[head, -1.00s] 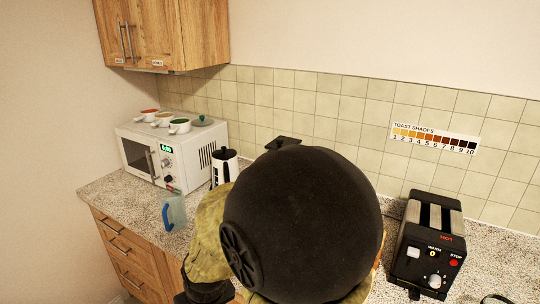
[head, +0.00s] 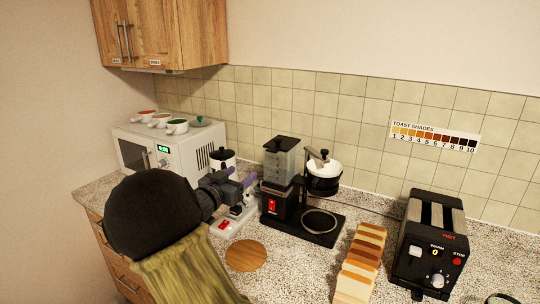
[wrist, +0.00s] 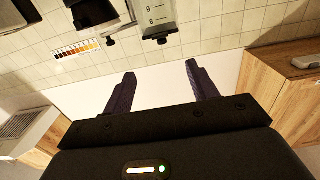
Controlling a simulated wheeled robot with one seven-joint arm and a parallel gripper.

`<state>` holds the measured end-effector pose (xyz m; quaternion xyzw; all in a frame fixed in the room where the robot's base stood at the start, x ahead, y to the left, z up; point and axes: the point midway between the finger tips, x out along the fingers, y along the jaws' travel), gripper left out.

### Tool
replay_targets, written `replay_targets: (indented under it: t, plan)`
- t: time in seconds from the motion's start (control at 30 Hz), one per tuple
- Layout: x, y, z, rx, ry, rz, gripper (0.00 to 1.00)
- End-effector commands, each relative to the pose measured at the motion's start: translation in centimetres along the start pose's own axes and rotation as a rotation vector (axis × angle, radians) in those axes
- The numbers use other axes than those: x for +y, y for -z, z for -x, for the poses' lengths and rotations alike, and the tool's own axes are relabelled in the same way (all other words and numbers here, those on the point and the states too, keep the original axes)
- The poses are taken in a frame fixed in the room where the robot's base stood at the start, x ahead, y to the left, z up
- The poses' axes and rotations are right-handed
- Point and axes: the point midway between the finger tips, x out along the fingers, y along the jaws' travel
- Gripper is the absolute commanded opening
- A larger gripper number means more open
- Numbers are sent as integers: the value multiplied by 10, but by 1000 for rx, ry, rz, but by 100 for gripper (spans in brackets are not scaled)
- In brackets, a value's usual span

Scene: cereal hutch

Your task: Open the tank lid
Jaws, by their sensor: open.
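The coffee maker (head: 292,212) stands on the counter at the middle of the head view. Its clear grey tank (head: 281,165) has a dark lid (head: 282,144) on top that looks closed. In the wrist view, which looks upside down, the marked tank (wrist: 151,14) is at the top, with its dark lid (wrist: 156,37) towards my fingers. My gripper (head: 243,181) is open and empty, left of the tank in the head view. In the wrist view both fingers (wrist: 160,72) show spread, apart from the lid.
Bread slices (head: 361,262) and a toaster (head: 430,245) stand further right. A round wooden board (head: 246,255) lies in front.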

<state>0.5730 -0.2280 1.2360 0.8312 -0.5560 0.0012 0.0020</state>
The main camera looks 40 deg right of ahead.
Motion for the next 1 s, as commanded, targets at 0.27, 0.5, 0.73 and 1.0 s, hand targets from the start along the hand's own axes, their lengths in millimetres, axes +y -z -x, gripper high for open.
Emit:
replay_targets:
  t: [0.27, 0.5, 0.73, 1.0]
  plan:
    - [1, 0, -2, -3, 0, -1, 58]
    - [2, 1, -25, -2, -4, 1, 58]
    - [3, 1, -65, -3, -4, 1, 58]
    - [2, 1, -112, -3, -2, 0, 58]
